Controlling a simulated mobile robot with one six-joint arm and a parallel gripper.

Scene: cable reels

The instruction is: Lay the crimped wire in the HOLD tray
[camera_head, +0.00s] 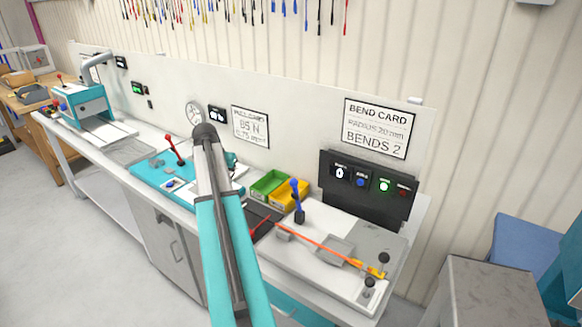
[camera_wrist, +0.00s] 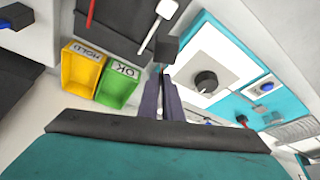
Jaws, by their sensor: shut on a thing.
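The HOLD tray (camera_wrist: 82,70) is the yellow one in the wrist view, left of my gripper (camera_wrist: 160,74). It also shows in the head view (camera_head: 291,193), at the back of the bench. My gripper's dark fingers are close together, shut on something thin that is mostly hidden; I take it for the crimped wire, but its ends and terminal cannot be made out. The fingers are to the right of both trays in the wrist view, over the bench. In the head view my arm hides the gripper.
The green OK tray (camera_wrist: 118,82) stands beside the HOLD tray. An orange strand (camera_head: 320,243) lies across the bending plate with the blue lever (camera_head: 296,195). The teal crimp station with its red lever (camera_head: 174,149) is to the left. A dark control panel (camera_head: 367,189) stands behind the plate.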

